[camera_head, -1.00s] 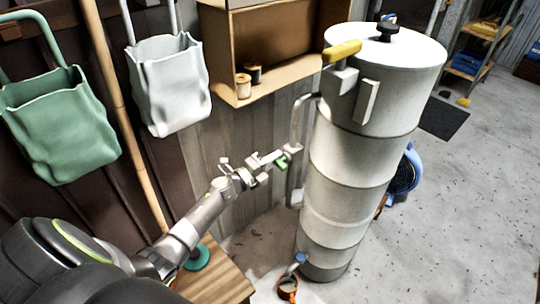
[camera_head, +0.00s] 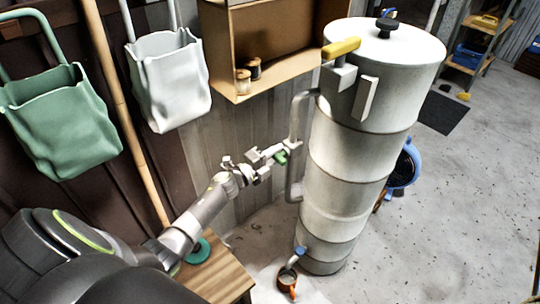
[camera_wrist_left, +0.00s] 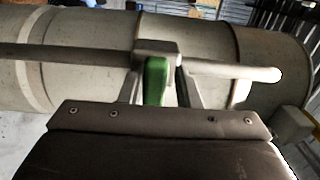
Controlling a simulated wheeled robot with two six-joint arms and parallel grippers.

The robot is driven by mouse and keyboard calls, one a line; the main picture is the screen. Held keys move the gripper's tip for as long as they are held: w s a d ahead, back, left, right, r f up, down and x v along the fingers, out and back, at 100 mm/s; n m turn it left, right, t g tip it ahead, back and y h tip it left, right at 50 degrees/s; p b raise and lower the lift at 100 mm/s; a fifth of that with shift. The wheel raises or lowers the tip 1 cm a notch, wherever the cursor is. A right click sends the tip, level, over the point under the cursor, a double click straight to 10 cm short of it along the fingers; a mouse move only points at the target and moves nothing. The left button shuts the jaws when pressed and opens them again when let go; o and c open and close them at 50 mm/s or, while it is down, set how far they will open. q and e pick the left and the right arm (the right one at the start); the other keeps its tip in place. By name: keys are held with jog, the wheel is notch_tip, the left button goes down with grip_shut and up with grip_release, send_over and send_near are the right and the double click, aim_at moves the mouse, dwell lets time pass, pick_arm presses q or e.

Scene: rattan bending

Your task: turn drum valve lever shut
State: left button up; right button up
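The grey drum (camera_head: 345,170) stands upright with a pipe (camera_head: 294,140) along its left side. A green lever (camera_head: 281,157) shows at the pipe, by the tip of my left gripper (camera_head: 276,155). In the left wrist view the green lever (camera_wrist_left: 154,82) is in front of the pipe (camera_wrist_left: 85,54), between the two fingers of my left gripper (camera_wrist_left: 160,88). The fingers stand apart on either side of it; contact cannot be told. A blue tap (camera_head: 300,249) is low on the drum. My right gripper is out of view.
A wooden stool (camera_head: 222,272) is beneath my left arm. A wall shelf (camera_head: 262,45) and two hanging bags are behind. The floor to the right is mostly clear.

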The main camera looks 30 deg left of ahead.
pick_arm(q)
jog(key=shift+o, duration=1.2)
jog(key=shift+w+d+r, duration=0.15)
jog(key=shift+d, duration=0.4)
jog(key=shift+w+f, duration=0.1)
jog(key=shift+f, duration=0.15)
jog(key=shift+d+r+b+v, duration=0.15)
jog(key=shift+b+v, duration=0.25)
jog(key=shift+v, duration=2.55)
jog(key=shift+d+r+b+v, duration=0.15)
jog(key=shift+b+v, duration=0.3)
jog(key=shift+v, duration=2.45)
jog(key=shift+d+r+b+v, duration=0.15)
jog(key=shift+b+v, duration=0.25)
jog(key=shift+v, duration=2.55)
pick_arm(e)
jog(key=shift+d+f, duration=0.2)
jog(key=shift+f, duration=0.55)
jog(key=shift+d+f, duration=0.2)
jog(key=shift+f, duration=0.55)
pick_arm(q)
jog(key=shift+a, duration=0.15)
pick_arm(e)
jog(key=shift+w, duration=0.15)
pick_arm(q)
jog(key=shift+w+a, duration=0.25)
jog(key=shift+w, duration=0.15)
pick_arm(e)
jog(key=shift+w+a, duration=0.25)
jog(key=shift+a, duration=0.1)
